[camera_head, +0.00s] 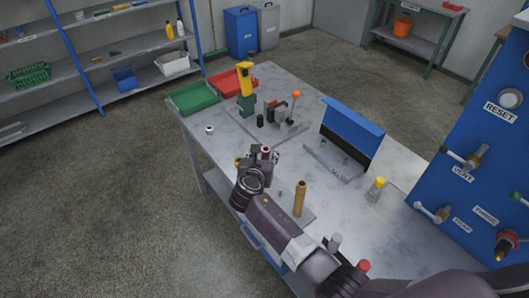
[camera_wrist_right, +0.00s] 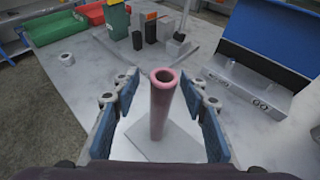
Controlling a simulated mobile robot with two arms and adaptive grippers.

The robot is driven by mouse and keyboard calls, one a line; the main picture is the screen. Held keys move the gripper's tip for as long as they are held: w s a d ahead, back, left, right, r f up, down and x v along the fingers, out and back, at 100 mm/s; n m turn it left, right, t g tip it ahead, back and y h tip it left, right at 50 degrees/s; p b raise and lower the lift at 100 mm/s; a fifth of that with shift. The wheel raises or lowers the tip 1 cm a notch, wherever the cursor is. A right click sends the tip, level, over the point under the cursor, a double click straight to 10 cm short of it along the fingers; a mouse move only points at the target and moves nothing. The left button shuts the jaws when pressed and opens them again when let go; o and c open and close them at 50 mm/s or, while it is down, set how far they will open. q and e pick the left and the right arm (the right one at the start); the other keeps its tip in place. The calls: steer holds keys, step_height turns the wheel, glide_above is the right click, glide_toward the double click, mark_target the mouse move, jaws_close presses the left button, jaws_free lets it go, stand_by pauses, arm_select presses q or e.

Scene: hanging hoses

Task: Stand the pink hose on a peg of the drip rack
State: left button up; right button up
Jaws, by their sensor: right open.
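The pink hose (camera_wrist_right: 160,112) stands upright between the two blue-padded fingers of my right gripper (camera_wrist_right: 161,88) in the right wrist view, with a visible gap on both sides. Its foot is on a pale plate (camera_wrist_right: 178,146), seemingly the drip rack's base; whether a peg is inside it is hidden. In the head view only the hose's pink top (camera_head: 266,150) shows beyond my right gripper (camera_head: 263,160), which is open. The rack's plate (camera_head: 310,214) also bears a tall tan hose (camera_head: 300,200) and a small bare peg (camera_head: 280,194). My left gripper is not in view.
Beyond the hose on the bench are a green-and-yellow tool (camera_head: 246,90), red (camera_head: 230,83) and green (camera_head: 192,97) trays, and a small white ring (camera_head: 210,129). An open blue-lidded box (camera_head: 352,132) and a blue panel (camera_head: 480,130) stand to the right.

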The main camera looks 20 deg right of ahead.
steer(key=v, duration=1.2)
steer(key=shift+a+f, duration=0.1)
steer(key=shift+f, duration=0.05)
